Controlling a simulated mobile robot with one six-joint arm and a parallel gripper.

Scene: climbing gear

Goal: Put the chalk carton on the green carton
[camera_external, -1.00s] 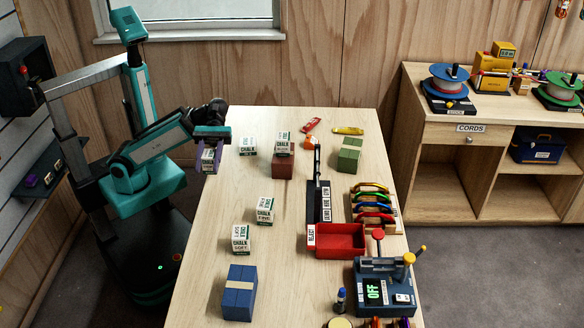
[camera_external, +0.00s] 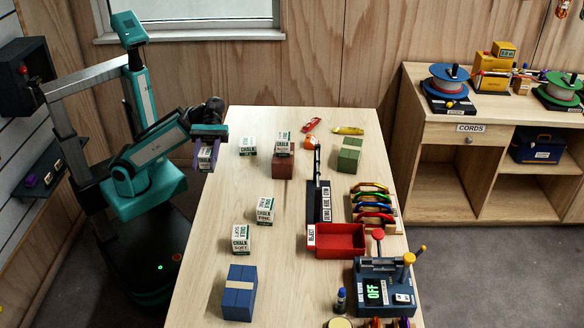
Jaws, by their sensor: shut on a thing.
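My gripper (camera_external: 206,158) is at the far left edge of the table, its purple fingers shut on a white chalk carton (camera_external: 205,153). The fingers hide part of that carton. The green carton (camera_external: 349,156) stands at the far right of the table, well to the right of my gripper, with nothing on its top. Another chalk carton (camera_external: 284,142) is on a red-brown carton (camera_external: 283,166). More chalk cartons stand on the table: one (camera_external: 248,146) right of my gripper, and two nearer the front, at the middle (camera_external: 265,209) and left (camera_external: 241,239).
A blue carton (camera_external: 239,292) stands at the front left. A black rack (camera_external: 318,190), a red tray (camera_external: 340,238) and coloured carabiners (camera_external: 372,203) fill the right side. An orange item (camera_external: 310,143) lies near the green carton. The table's left-middle strip is clear.

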